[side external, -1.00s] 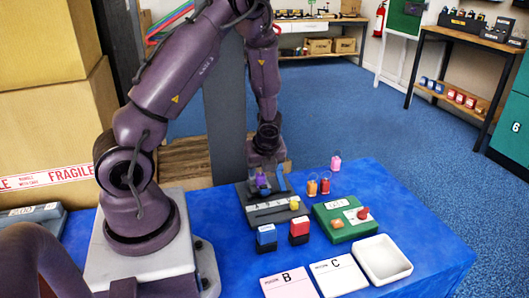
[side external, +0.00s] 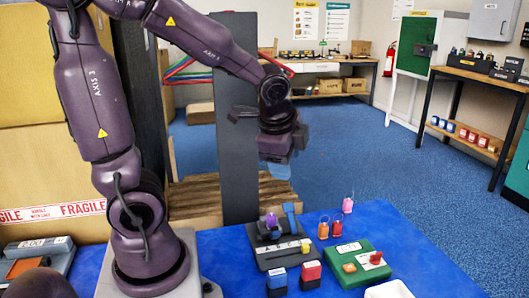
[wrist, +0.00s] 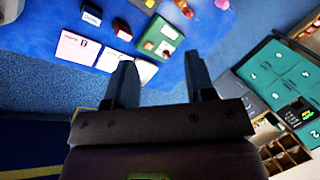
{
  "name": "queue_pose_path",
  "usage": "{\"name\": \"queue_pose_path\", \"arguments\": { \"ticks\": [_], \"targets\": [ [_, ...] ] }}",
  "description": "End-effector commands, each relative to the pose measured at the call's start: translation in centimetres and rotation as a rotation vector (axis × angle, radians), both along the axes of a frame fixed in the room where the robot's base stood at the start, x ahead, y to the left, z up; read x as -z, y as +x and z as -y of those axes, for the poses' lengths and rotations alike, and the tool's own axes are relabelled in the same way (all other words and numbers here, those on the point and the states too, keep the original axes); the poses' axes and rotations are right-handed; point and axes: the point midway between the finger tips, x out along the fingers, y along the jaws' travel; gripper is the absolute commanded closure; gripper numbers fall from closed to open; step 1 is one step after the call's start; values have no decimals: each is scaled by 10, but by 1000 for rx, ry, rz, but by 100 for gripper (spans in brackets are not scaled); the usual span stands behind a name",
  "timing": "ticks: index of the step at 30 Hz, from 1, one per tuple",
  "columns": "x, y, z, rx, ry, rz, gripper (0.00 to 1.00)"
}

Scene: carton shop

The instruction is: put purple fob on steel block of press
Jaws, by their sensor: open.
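The purple fob (side external: 270,220) stands upright on the dark press (side external: 276,254) in the side view, beside its blue lever (side external: 291,221). It appears to rest on the press's block, but the contact is too small to make out. My gripper (side external: 277,170) is raised above and behind the press, clear of the fob. In the wrist view my gripper (wrist: 160,65) has its two fingers spread with nothing between them. The press and purple fob are not visible in the wrist view.
Two orange-red fobs (side external: 323,230) and a pink fob (side external: 348,204) stand right of the press. A white tray (side external: 389,290) is at the front edge.

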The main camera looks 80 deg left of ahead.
Motion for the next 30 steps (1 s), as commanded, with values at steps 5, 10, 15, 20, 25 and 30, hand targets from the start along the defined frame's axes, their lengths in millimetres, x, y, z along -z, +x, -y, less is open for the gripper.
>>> {"name": "queue_pose_path", "arguments": {
  "ticks": [5, 10, 15, 20, 25, 30],
  "targets": [
    [-46, -34, 53, -312, -246, 214, 50],
    [-64, -59, 83, -489, -429, 296, 50],
    [-69, -69, 93, -553, -498, 310, 50],
    [-69, -69, 93, -558, -500, 311, 50],
    [-69, -68, 92, -556, -499, 311, 50],
    [-69, -68, 92, -555, -498, 312, 50]
  ]
}}
